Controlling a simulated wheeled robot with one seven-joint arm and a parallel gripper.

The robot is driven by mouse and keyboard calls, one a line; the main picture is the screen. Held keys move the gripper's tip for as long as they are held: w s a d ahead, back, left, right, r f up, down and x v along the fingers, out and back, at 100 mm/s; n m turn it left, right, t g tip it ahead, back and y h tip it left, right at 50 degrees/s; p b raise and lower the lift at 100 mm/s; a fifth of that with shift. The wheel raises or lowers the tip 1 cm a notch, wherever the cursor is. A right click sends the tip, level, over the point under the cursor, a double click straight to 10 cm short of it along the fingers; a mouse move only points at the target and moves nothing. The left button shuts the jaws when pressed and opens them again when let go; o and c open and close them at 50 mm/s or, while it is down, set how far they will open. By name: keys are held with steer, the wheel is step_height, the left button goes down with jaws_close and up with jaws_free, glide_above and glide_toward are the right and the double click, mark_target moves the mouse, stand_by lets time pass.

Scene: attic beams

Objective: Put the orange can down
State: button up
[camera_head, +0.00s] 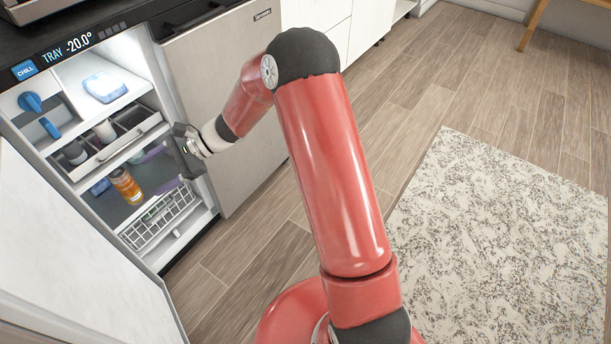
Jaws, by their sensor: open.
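The orange can (127,187), with a dark top, stands on a dark middle shelf (104,209) inside the open fridge at the left. My gripper (160,170) reaches in from the right, its body at the fridge opening. Its two purple-tinted fingers are spread apart and point left toward the can. A gap shows between the fingers and the can, and nothing is seen between the fingers.
Above the shelf is a drawer (141,135) holding a few containers. Below it is a wire basket (165,218). The open white door (60,250) stands at the left. A steel front (235,100) borders the opening at the right.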

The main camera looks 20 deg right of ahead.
steer(key=s+d+r+n+t+h, duration=0.2)
steer(key=s+d+r+n+h, duration=0.2)
steer(key=s+d, duration=0.4)
steer(key=s+d+r+n+t+h, duration=0.2)
steer(key=s+d+r+n+h, duration=0.2)
steer(key=s+d, duration=0.5)
steer(key=s+d+r+n+t+h, duration=0.2)
steer(key=s+d+r+n+h, duration=0.2)
steer(key=s+d, duration=0.5)
step_height(320, 180, up, 3)
steer(key=shift+s+d+r+n+h, duration=0.15)
steer(key=shift+s+n+h, duration=0.25)
steer(key=shift+s+h, duration=0.6)
steer(key=shift+w, duration=0.25)
